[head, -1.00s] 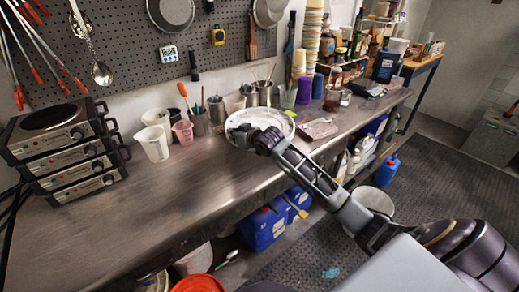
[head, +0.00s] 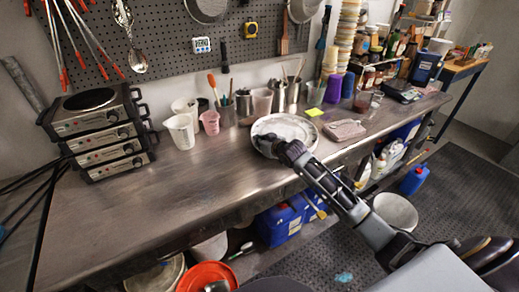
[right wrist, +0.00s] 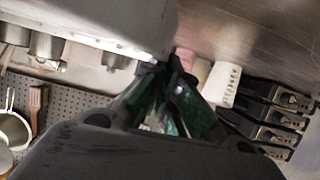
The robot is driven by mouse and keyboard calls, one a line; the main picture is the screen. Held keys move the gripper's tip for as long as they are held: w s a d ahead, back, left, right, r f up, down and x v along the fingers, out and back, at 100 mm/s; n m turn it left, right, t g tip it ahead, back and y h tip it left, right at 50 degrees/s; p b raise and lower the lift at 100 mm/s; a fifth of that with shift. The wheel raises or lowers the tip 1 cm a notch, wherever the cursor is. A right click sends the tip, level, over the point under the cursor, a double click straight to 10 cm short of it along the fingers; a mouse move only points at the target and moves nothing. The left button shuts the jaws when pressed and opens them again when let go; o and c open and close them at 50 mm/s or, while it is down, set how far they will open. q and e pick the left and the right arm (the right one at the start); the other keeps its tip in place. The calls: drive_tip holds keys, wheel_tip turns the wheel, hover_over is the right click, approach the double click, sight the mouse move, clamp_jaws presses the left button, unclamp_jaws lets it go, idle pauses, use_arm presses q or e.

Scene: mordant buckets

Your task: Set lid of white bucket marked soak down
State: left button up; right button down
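A round whitish lid (head: 287,128) is at the middle of the steel bench (head: 150,200) in the head view. My right gripper (head: 280,148) is shut on its near rim. The lid lies about flat, close over the bench top; whether it touches is hard to tell. In the right wrist view the dark green-lit fingers (right wrist: 168,75) meet the edge of a large pale surface, apparently the lid (right wrist: 90,18). White buckets stand below the bench (head: 207,252) and on the floor at right (head: 396,210); no soak marking is readable. My left gripper is out of view.
Beakers (head: 181,132) and tool cups (head: 244,103) stand behind the lid. Stacked hot plates (head: 100,130) stand at left. The bench between them and the lid is clear.

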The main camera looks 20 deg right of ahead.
drive_tip(key=shift+f, duration=1.95)
drive_tip(key=c, duration=1.6)
unclamp_jaws()
drive_tip(key=shift+c, duration=0.2)
drive_tip(key=v, duration=1.2)
